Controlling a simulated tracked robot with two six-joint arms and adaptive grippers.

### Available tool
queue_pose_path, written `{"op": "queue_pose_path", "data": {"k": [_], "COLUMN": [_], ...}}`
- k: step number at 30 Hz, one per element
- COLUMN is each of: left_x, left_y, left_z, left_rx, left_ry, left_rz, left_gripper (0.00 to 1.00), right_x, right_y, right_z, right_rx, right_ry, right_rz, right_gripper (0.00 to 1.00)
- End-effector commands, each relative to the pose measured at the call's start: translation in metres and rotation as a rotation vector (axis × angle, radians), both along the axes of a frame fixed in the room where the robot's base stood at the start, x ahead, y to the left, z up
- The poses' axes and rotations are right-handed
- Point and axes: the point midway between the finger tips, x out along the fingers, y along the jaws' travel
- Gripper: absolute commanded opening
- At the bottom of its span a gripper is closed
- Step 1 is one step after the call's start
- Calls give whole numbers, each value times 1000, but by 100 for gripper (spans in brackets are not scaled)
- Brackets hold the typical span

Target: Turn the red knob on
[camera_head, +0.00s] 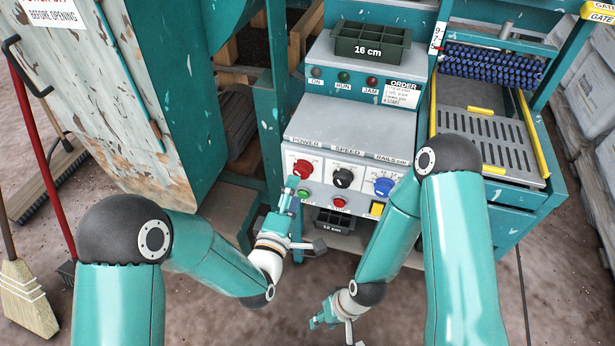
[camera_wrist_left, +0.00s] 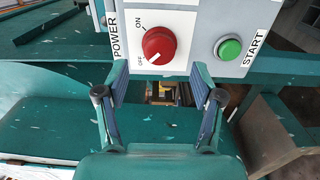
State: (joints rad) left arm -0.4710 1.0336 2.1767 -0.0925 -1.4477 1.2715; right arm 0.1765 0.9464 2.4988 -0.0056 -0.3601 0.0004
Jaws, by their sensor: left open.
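The red knob (camera_head: 302,169) sits under the POWER label on the grey control panel (camera_head: 345,138). In the left wrist view the red knob (camera_wrist_left: 159,45) shows a white pointer mark aimed toward OFF, at the lower left in that view. My left gripper (camera_head: 291,186) is just in front of and below the knob. In the left wrist view the left gripper (camera_wrist_left: 168,85) has its fingers spread apart, with the knob just beyond the tips and nothing between them. My right gripper (camera_head: 317,321) hangs low near the ground, away from the panel; its finger state is too small to tell.
Beside the red knob are a black knob (camera_head: 342,178) and a blue knob (camera_head: 384,187). A green START button (camera_wrist_left: 229,48) sits close to the red knob. A red button (camera_head: 339,203) and a yellow switch (camera_head: 377,208) are lower on the panel.

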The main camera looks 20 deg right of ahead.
Motion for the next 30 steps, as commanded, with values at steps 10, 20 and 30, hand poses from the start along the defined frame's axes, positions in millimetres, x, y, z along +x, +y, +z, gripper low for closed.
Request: {"op": "queue_pose_path", "data": {"k": [10,20,30], "left_x": [36,39,38], "left_y": [-25,-27,-27], "left_z": [-1,-1,-1], "left_rx": [0,1,3], "left_ry": [0,2,2], "left_rz": [0,-1,-1], "left_gripper": [67,67,14], "right_x": [0,0,0], "right_y": [0,0,0], "right_z": [-3,-3,-3], "right_rx": [0,0,0], "right_ry": [0,0,0], "right_rz": [0,0,0], "right_gripper": [37,37,37]}}
